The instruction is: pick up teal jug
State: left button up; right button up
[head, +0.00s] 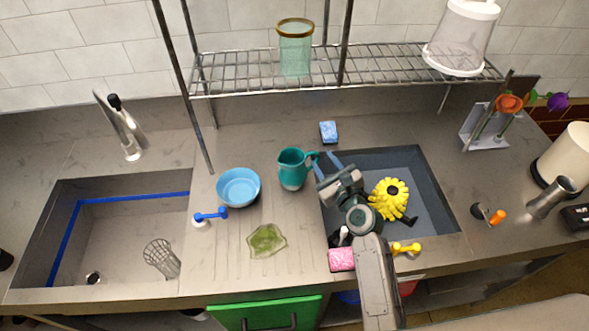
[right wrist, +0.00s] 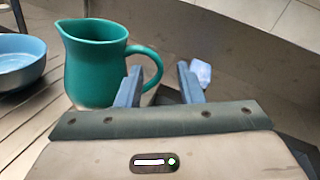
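The teal jug (head: 293,169) stands upright on the counter between the two sinks, just right of the blue bowl. Its handle points right, toward my right gripper (head: 325,162). In the right wrist view the jug (right wrist: 95,62) is left of centre, and its handle shows beyond and between the fingertips. My right gripper (right wrist: 159,78) is open with nothing held. Its fingertips are close to the handle; I cannot tell whether they touch it. My left gripper is not in view.
A blue bowl (head: 238,187) sits left of the jug. A blue sponge (head: 328,132) lies behind it, and a green cloth-like piece (head: 266,241) in front. A wire shelf (head: 350,77) hangs above the back. A yellow brush-like thing (head: 390,198) is in the right sink (head: 425,180).

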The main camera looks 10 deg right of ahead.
aim_at(318, 155)
jog(key=x, duration=0.4)
jog(key=shift+w+a+f+p, duration=0.1)
jog(key=shift+w+f+p, duration=0.1)
jog(key=shift+p, duration=0.15)
jog(key=shift+r, duration=0.1)
jog(key=shift+c, duration=0.4)
jog(key=shift+s, duration=0.1)
grip_shut()
